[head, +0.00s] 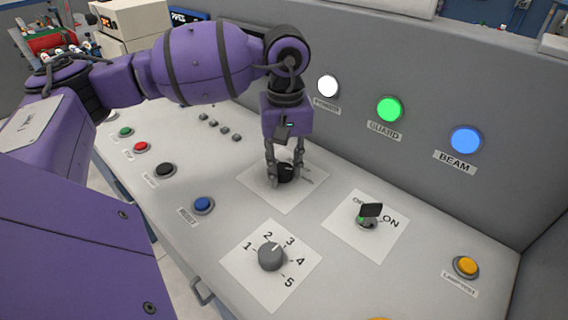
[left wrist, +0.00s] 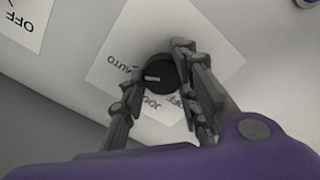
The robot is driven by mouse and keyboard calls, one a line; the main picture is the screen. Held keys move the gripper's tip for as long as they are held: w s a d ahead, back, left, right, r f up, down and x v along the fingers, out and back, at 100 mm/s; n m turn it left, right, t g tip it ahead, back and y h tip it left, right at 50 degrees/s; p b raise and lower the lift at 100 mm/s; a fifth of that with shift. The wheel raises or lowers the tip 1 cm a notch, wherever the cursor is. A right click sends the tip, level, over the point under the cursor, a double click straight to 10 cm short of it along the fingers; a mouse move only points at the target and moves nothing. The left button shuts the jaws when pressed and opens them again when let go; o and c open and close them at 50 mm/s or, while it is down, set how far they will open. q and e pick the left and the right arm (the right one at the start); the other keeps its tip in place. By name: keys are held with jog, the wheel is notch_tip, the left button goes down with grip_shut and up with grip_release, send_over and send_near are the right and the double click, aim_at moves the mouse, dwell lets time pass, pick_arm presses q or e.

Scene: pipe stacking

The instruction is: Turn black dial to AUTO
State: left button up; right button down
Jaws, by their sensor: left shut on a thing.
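The black dial (head: 287,173) sits on a white label plate (head: 262,186) on the grey sloped console. My left gripper (head: 285,176) comes down over it from above, with one finger on each side, shut on the dial. In the left wrist view the dial (left wrist: 162,70) shows between the fingers, with a short white mark on its face towards the left. AUTO (left wrist: 125,62), JOG (left wrist: 150,102) and part of OFF are printed around it. The mark's exact alignment is hard to tell. My right gripper is not in view.
A grey numbered dial (head: 271,256) and an OFF/ON key switch (head: 369,214) stand nearby on the console. A blue button (head: 203,205) is left of the dial and a yellow button (head: 466,266) is far right. Lit white, green and blue lamps are on the back panel.

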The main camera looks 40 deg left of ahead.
aim_at(286, 167)
pick_arm(q)
jog(key=o, duration=1)
jog(key=shift+w+d+r, duration=0.15)
jog(key=shift+w+r, duration=0.05)
jog(key=shift+w, duration=0.1)
jog(key=shift+o, duration=0.2)
jog(key=shift+s+f, duration=0.1)
jog(key=shift+s, duration=0.05)
notch_tip(286, 167, up, 12)
jog(key=shift+f, duration=0.1)
